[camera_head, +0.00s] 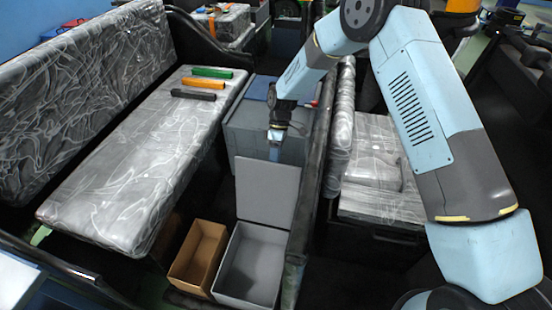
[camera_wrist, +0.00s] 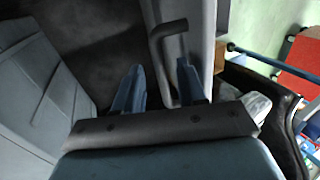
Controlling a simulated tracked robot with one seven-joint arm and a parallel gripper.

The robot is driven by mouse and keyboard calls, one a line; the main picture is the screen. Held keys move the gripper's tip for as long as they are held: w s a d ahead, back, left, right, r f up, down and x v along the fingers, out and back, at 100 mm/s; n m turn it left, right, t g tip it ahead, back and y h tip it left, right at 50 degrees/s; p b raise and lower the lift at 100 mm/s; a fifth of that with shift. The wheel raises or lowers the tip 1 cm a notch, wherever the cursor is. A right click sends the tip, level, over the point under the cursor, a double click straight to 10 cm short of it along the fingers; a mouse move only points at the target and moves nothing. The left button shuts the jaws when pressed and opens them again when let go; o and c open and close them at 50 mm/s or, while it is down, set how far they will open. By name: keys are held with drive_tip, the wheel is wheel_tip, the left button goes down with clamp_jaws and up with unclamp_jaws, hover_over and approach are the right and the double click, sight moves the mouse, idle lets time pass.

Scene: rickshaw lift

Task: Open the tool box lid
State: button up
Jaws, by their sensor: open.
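A grey box (camera_head: 248,284) stands open at the bottom middle of the head view. Its flat grey lid (camera_head: 267,190) is raised, standing up at the back of the box. My gripper (camera_head: 275,150) is above the lid's upper edge, pointing down. In the wrist view, the two blue fingers of my gripper (camera_wrist: 160,88) are apart. A dark bent handle (camera_wrist: 163,50) reaches down between them, beside a light grey panel. I cannot tell whether the fingers touch the handle.
A brown open box (camera_head: 198,255) stands left of the grey box. A padded bench (camera_head: 140,160) holds green, orange and black bars. A larger blue-grey container (camera_head: 245,125) is behind the lid. A dark upright partition (camera_head: 312,160) runs close on the right.

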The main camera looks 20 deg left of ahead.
drive_tip(key=shift+s+f, duration=0.15)
drive_tip(key=shift+f, duration=0.05)
drive_tip(key=shift+c, duration=0.5)
clamp_jaws()
